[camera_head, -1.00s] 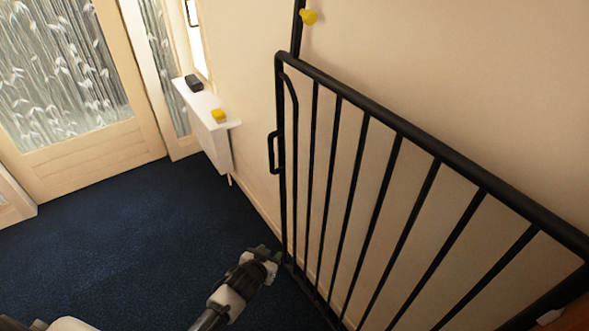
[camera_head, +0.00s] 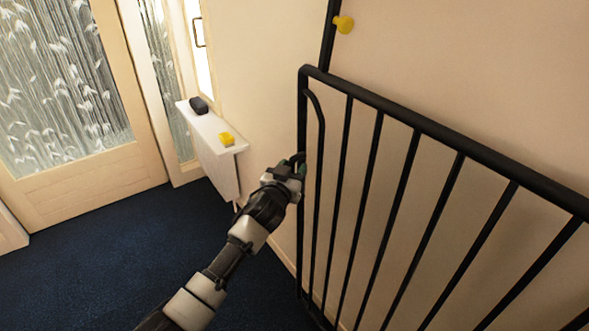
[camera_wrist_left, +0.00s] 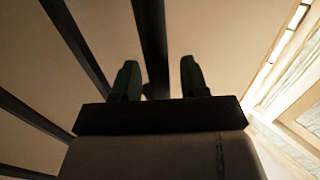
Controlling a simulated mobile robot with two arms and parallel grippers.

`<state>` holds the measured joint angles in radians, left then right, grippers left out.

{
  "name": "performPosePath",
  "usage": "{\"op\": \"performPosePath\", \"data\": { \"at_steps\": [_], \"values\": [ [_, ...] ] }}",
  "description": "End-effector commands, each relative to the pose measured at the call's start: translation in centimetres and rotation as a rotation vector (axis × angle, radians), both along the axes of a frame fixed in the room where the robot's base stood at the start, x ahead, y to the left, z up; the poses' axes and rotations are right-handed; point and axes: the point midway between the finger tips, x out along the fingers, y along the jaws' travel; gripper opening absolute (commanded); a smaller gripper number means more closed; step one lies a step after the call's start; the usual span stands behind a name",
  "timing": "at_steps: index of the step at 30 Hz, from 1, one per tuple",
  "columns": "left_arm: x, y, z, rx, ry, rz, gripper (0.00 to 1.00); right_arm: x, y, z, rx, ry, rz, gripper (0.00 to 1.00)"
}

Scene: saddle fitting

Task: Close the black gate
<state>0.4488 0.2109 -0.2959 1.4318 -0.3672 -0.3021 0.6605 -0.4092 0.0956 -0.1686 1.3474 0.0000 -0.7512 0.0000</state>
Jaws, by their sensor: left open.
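The black gate (camera_head: 412,128) stands at the right of the head view, a frame of dark vertical bars beside the beige wall. My left gripper (camera_head: 294,163) is at the gate's left edge, where its handle is, and covers most of the handle. In the left wrist view, my left gripper (camera_wrist_left: 160,82) is open, with a dark bar of the black gate (camera_wrist_left: 150,40) between its two green fingertips. I cannot tell whether the fingers touch the bar. My right gripper is not in view.
A white wall shelf (camera_head: 212,138) holds a dark box (camera_head: 199,105) and a yellow object (camera_head: 226,139). A yellow knob (camera_head: 343,24) is by the dark post on the wall. A glass-panelled door (camera_head: 65,85) is at the left. The dark blue carpet (camera_head: 95,255) is clear.

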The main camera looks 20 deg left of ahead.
Motion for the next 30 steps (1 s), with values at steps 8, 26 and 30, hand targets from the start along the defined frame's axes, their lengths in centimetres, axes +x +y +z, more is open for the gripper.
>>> {"op": "performPosePath", "data": {
  "at_steps": [8, 26, 30],
  "values": [
    [1.35, -0.13, -0.01, 0.0, 0.001, 0.0, 0.44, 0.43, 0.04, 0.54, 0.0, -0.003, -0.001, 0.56],
    [1.33, -0.11, -0.02, 0.0, 0.001, 0.0, 0.0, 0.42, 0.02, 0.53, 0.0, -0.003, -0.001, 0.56],
    [1.26, -0.05, -0.01, 0.0, 0.001, 0.0, 0.0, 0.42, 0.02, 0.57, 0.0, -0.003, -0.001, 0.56]
  ]
}}
